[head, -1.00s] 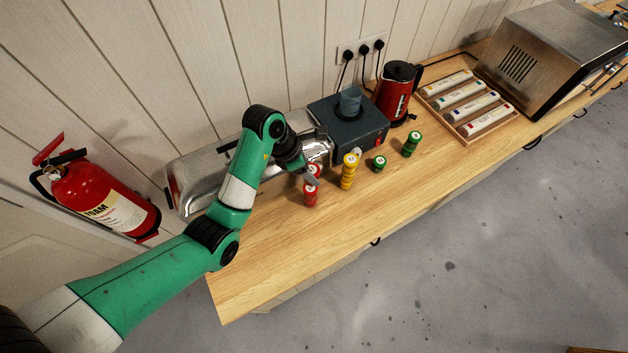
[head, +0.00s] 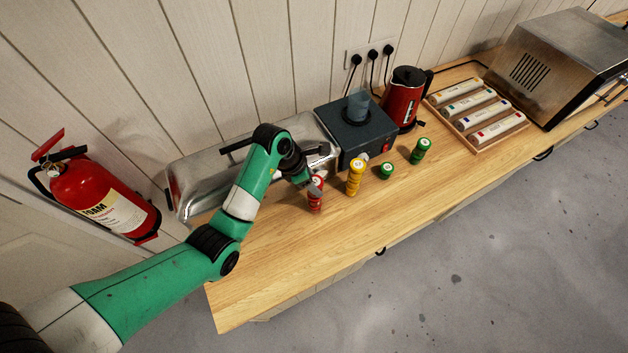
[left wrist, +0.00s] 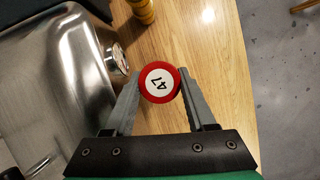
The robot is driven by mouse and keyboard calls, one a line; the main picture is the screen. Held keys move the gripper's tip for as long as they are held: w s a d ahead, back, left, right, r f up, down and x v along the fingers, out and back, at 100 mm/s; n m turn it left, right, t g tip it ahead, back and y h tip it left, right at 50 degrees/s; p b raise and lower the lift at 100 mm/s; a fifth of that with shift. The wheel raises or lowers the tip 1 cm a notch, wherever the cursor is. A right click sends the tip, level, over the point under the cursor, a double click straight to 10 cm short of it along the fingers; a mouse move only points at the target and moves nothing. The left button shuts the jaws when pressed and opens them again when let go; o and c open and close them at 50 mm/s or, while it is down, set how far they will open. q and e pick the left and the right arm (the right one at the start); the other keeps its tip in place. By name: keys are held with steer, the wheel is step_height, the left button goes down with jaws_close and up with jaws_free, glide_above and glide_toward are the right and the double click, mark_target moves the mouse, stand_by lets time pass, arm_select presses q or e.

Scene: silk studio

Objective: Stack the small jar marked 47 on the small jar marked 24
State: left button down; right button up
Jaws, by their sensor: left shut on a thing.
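The red jar marked 47 (left wrist: 159,82) is between the fingers of my left gripper (left wrist: 160,92) in the left wrist view, its white numbered lid facing the camera. In the head view my left gripper (head: 314,186) holds this jar at the top of a red column. Below it stand red jars (head: 315,205) on the worktop, in line with the held jar. Whether it touches the one beneath is too small to tell. The number 24 cannot be read on any jar. My right gripper does not show.
A yellow jar stack (head: 354,180) stands just right of the red column. A short green jar (head: 386,171) and a taller green stack (head: 420,151) are farther right. A silver appliance (head: 215,172) and a dark box (head: 366,138) stand behind. The front worktop (head: 270,270) is clear.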

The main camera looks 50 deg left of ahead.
arm_select(q)
steer(key=shift+f+b, duration=0.6)
steer(key=shift+f, duration=0.05)
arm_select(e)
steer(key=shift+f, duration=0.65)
arm_select(q)
steer(key=shift+c, duration=0.7)
jaws_free()
steer(key=shift+r, duration=0.1)
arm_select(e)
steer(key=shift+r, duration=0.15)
